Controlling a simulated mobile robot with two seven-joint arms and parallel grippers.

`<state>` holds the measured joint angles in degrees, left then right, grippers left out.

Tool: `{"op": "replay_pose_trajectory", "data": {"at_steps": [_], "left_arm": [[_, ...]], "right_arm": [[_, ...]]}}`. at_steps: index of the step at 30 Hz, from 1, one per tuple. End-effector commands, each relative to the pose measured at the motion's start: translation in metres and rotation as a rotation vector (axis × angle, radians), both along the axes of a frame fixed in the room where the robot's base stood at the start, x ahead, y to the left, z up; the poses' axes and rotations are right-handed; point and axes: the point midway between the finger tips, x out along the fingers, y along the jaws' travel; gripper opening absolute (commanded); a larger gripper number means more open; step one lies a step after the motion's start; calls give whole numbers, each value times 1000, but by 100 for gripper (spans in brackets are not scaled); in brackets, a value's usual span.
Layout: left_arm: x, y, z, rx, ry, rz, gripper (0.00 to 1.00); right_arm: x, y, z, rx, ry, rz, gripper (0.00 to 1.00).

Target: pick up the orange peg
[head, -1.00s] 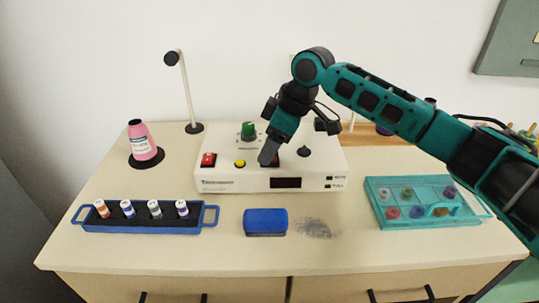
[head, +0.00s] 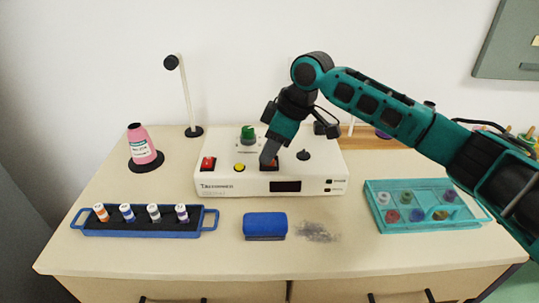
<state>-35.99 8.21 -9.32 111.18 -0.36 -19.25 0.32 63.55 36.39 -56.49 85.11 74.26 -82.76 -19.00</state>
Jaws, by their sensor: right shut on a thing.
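A white peg with an orange band (head: 101,212) stands upright at the left end of a blue tray (head: 211,218), at the front left of the counter. It is the only peg with orange that I can make out. My right gripper (head: 268,161) points down at the top of the white control box (head: 230,184), well to the right of and behind that peg. My left gripper is not in view.
Several other banded pegs share the blue tray. A blue block (head: 265,224) lies in front of the box beside a grey smudge (head: 317,231). A pink thread cone (head: 141,148) stands at the left. A teal see-through case (head: 385,226) with coloured pieces is at the right.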

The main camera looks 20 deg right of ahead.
Motion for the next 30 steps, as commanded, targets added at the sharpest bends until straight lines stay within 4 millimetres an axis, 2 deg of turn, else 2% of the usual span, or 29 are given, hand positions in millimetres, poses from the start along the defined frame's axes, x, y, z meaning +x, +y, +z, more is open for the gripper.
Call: {"op": "replay_pose_trajectory", "data": {"at_steps": [5, 11, 14, 24, 30], "left_arm": [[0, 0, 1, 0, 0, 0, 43], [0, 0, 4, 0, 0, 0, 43], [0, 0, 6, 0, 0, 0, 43], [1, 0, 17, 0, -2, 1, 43], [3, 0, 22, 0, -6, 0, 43]], "right_arm": [[0, 0, 5, 0, -1, 0, 0], [1, 0, 30, 1, -4, 1, 0], [1, 1, 52, 2, -6, 0, 0], [1, 1, 149, 2, -4, -1, 0], [1, 0, 185, 0, -1, 0, 0]]}}
